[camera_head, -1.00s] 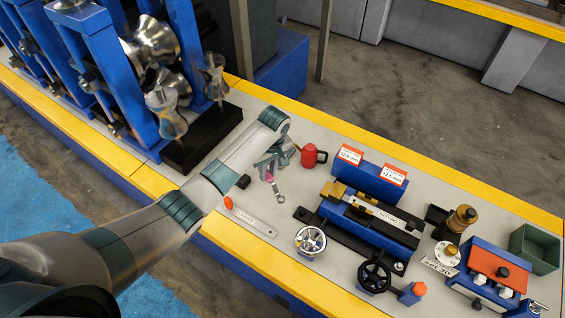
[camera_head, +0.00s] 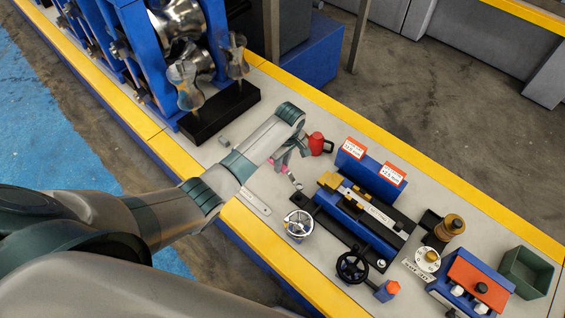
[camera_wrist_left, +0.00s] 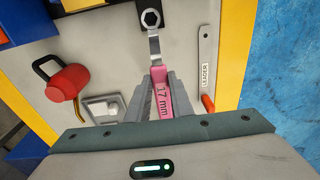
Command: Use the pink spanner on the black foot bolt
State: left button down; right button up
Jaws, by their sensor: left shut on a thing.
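My left gripper (camera_head: 284,162) reaches over the bench and is shut on the pink spanner. In the left wrist view, the spanner (camera_wrist_left: 158,80) has a pink handle marked "17 mm" between the two fingers (camera_wrist_left: 155,100). Its bare metal shaft and ring end point away from the gripper. In the head view, only a little of the spanner (camera_head: 293,180) shows below the fingers. I cannot pick out the black foot bolt with certainty. A black foot block (camera_head: 215,112) stands under the metal rollers. My right gripper is not in view.
A red can (camera_head: 318,144) stands close beyond the left gripper. A blue clamp fixture (camera_head: 361,220) on a black base, a chrome knob (camera_head: 298,224) and a black handwheel (camera_head: 352,266) stand to the right. The "LEADER" strip (camera_head: 256,201) lies nearer the front edge.

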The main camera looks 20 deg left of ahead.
pick_arm(q)
jog(key=shift+d+f, duration=0.1)
jog(key=shift+f, duration=2.55)
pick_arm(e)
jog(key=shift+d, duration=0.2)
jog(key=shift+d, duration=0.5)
pick_arm(q)
jog(key=shift+f+b, duration=0.3)
jog(key=shift+f, duration=0.1)
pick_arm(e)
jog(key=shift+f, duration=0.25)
